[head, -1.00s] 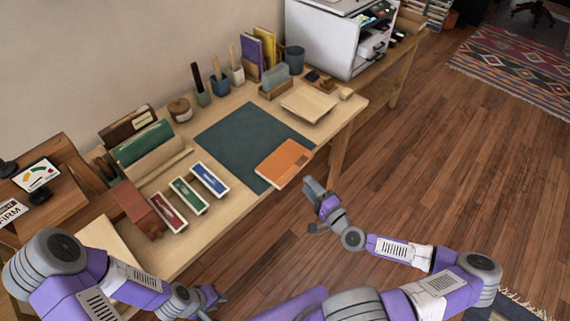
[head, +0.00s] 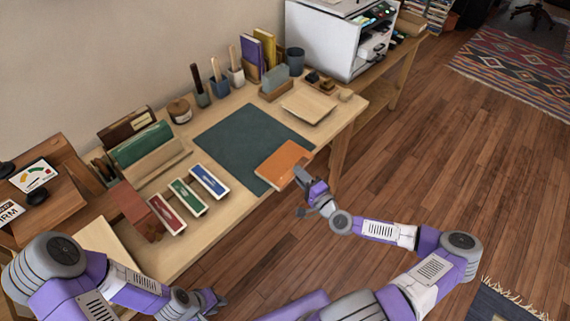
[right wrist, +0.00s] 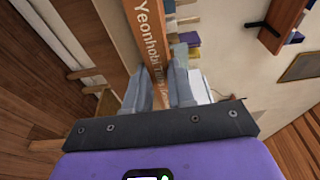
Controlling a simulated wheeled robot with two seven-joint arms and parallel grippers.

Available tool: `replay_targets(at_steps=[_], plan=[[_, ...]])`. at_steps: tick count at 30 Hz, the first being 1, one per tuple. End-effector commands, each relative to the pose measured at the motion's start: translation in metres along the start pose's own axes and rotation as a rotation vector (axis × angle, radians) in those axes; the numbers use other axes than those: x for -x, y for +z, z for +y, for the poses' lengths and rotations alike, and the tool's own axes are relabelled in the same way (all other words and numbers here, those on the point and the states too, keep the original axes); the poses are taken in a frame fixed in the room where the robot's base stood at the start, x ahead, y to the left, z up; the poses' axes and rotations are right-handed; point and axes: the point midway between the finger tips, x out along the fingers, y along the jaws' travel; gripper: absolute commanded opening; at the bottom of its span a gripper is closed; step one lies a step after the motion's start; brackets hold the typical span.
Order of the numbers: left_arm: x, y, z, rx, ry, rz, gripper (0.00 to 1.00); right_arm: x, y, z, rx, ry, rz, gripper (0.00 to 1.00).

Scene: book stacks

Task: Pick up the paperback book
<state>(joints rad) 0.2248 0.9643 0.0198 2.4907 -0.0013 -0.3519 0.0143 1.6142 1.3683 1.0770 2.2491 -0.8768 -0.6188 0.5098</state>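The paperback book (head: 280,163) has an orange cover and lies flat at the desk's front edge, partly on the dark green mat (head: 240,140), with its near corner over the edge. In the right wrist view its orange spine (right wrist: 150,38) with white lettering runs between my fingers. My right gripper (head: 299,180) is at the book's near edge. Its two fingers, also in the right wrist view (right wrist: 163,75), are open, one on each side of the spine. My left gripper (head: 213,301) is low in front of the desk, away from the book; its opening is unclear.
Red (head: 167,213), green (head: 188,197) and blue (head: 209,181) boxes stand left of the mat. A wooden tray (head: 308,107) lies beyond the book. Cups, books and a white printer (head: 335,40) line the back.

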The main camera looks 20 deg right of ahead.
Motion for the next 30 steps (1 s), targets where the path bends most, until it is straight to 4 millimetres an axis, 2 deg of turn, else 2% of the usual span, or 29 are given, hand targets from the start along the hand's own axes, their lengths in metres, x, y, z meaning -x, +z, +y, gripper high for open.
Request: replay_targets(at_steps=[1, 4, 13, 16, 27, 30], plan=[[0.0, 0.0, 0.0, 0.0, 0.0, 0.0, 0.28, 0.0, 0.0, 0.0, 0.0, 0.0, 0.0, 0.13], [0.0, 0.0, 0.0, 0.0, 0.0, 0.0, 0.28, 0.0, 0.0, 0.0, 0.0, 0.0, 0.0, 0.0], [0.0, 0.0, 0.0, 0.0, 0.0, 0.0, 0.28, 0.0, 0.0, -0.001, 0.001, -0.002, 0.0, 0.0], [0.003, 0.0, 0.001, 0.0, 0.0, 0.0, 0.28, 0.0, 0.0, -0.007, 0.001, -0.002, -0.001, 0.0], [0.032, 0.001, 0.012, 0.0, 0.0, 0.0, 0.28, 0.0, 0.001, -0.078, 0.004, -0.003, -0.002, 0.0], [0.037, 0.002, 0.014, 0.0, 0.0, 0.0, 0.28, 0.0, 0.0, -0.091, 0.003, -0.003, -0.001, 0.0]])
